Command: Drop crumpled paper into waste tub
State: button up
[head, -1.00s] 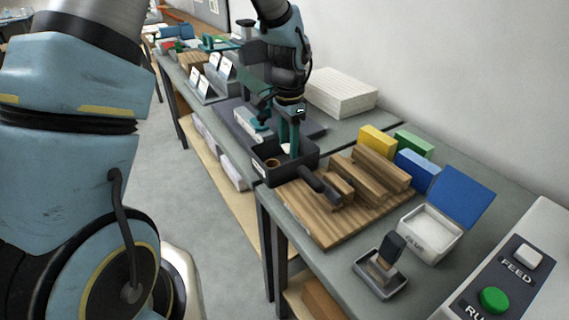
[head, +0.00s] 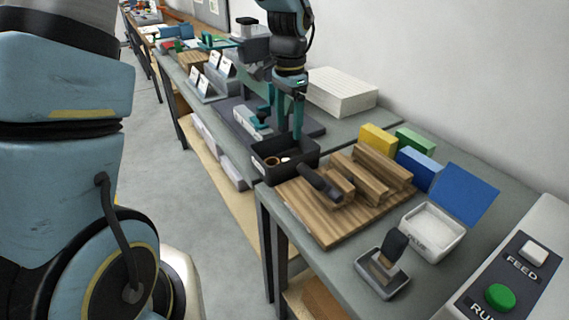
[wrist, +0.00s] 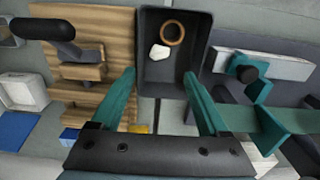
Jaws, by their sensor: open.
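The waste tub is a black open box (head: 305,157) on the bench, left of a wooden board; the wrist view shows its dark inside (wrist: 165,72). The crumpled paper, a small white lump (head: 285,159), lies on the tub floor, also clear in the wrist view (wrist: 159,52). A brown ring (head: 271,161) lies beside it. My gripper (head: 284,134) is over the tub with its two teal fingers spread apart. In the wrist view the space between the fingertips (wrist: 159,76) is empty, and the paper lies beyond them.
Wooden blocks (head: 366,177) and a black-handled tool (head: 320,183) sit on the board beside the tub. A white tray with a blue lid (head: 433,228) and a stamp (head: 385,265) stand nearer. A white paper stack (head: 342,92) is behind.

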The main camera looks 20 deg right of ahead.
notch_tip(320, 180, up, 5)
jog(key=shift+w+r+b, duration=0.1)
jog(key=shift+b, duration=0.25)
jog(key=s+a+f+n, duration=0.2)
jog(key=a+n, duration=0.5)
jog(key=a, duration=0.8)
jog(key=s+a+f+n+t, duration=0.1)
jog(key=a+n, duration=0.6)
jog(key=a, duration=0.8)
notch_tip(320, 180, down, 2)
jog(key=shift+s+f+n+t, duration=0.15)
jog(key=shift+s+n+t, duration=0.2)
jog(key=shift+s, duration=0.2)
jog(key=shift+c, duration=0.4)
